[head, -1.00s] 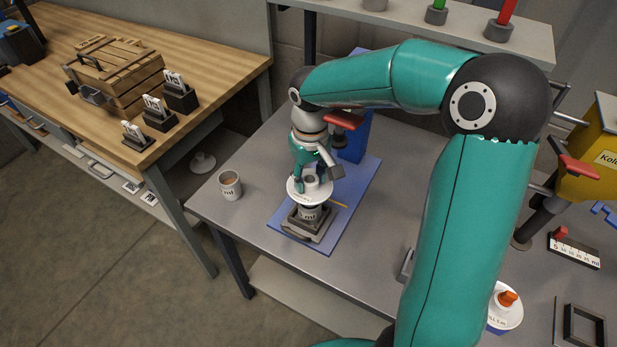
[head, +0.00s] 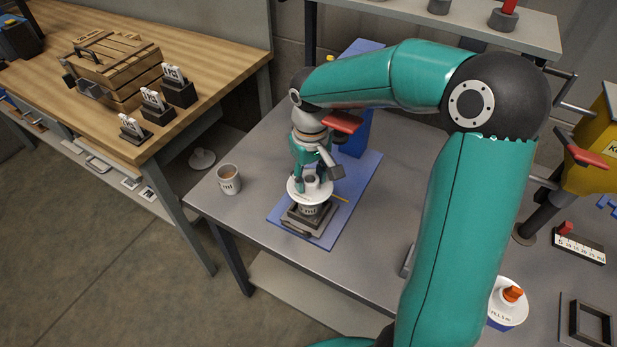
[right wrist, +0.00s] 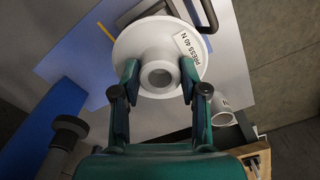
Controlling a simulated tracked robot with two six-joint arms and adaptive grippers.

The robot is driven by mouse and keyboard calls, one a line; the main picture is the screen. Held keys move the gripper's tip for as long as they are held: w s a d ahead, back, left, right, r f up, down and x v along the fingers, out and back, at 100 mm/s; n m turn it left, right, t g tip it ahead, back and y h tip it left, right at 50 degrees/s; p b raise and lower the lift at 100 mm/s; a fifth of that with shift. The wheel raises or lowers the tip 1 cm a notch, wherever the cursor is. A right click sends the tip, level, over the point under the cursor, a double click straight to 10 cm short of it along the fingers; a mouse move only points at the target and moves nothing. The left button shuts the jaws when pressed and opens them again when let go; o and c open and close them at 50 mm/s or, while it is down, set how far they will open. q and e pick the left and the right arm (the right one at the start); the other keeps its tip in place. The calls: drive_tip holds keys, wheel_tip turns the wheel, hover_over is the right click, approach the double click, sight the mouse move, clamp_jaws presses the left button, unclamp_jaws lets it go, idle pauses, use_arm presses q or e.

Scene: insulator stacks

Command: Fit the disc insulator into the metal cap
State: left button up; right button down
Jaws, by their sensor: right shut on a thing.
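My right gripper (head: 314,177) is shut on the white disc insulator (head: 297,190), at the raised hub in its middle. The disc looks about level. Right below it, the metal cap (head: 310,209) sits upright in a dark grey clamp (head: 303,224). The disc covers the cap's top, so I cannot tell whether the two touch. In the right wrist view, the fingers (right wrist: 160,80) press on both sides of the hub, and the disc (right wrist: 133,42) carries a label reading "PRESS 40 N". The cap is hidden there. My left gripper is not in view.
The clamp stands on a blue mat (head: 357,185) on the grey table (head: 245,222). A blue block (head: 355,138) is behind the gripper. Another white disc with an orange knob (head: 510,308) is at the lower right.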

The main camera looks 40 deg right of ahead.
drive_tip(key=shift+f, duration=0.15)
drive_tip(key=c, duration=0.5)
unclamp_jaws()
drive_tip(key=shift+r, duration=3.95)
